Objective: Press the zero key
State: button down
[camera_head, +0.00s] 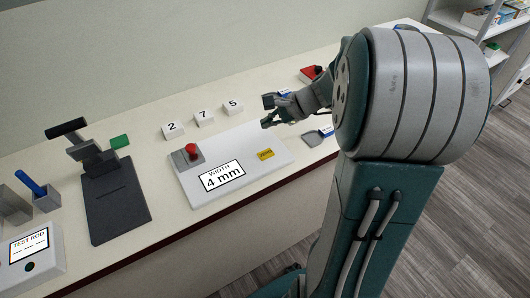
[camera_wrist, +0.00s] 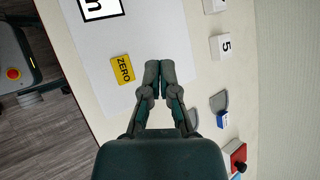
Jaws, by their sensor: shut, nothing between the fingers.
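The zero key (camera_head: 265,154) is a small yellow pad on the right part of a white panel (camera_head: 255,175). In the wrist view the same yellow key, marked ZERO (camera_wrist: 122,69), lies just left of my fingertips. My gripper (camera_head: 268,119) is shut and empty. In the head view it is over the panel's far right side, beyond the key. It also shows in the wrist view (camera_wrist: 159,66), with its fingertips together. I cannot tell its exact height above the panel. The panel also bears a display reading WIDTH 4 mm (camera_head: 222,176) and a red button (camera_head: 191,150).
A dark lever press (camera_head: 110,200), a green block (camera_head: 120,141) and a TEST ROD box (camera_head: 30,252) are at left. A grey piece (camera_head: 312,139) lies right of the panel. Bare counter separates the panel and press.

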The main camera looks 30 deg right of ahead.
aim_at(261, 152)
notch_tip(261, 152, down, 8)
jog(key=shift+d+f, duration=0.1)
jog(key=shift+f, duration=0.35)
dwell(0.4)
jog(key=shift+a, duration=0.2)
jog(key=shift+d, duration=0.1)
dwell(1.1)
jog(key=shift+f, duration=0.3)
jog(key=shift+f, duration=0.45)
dwell(0.5)
jog(key=shift+r, duration=0.85)
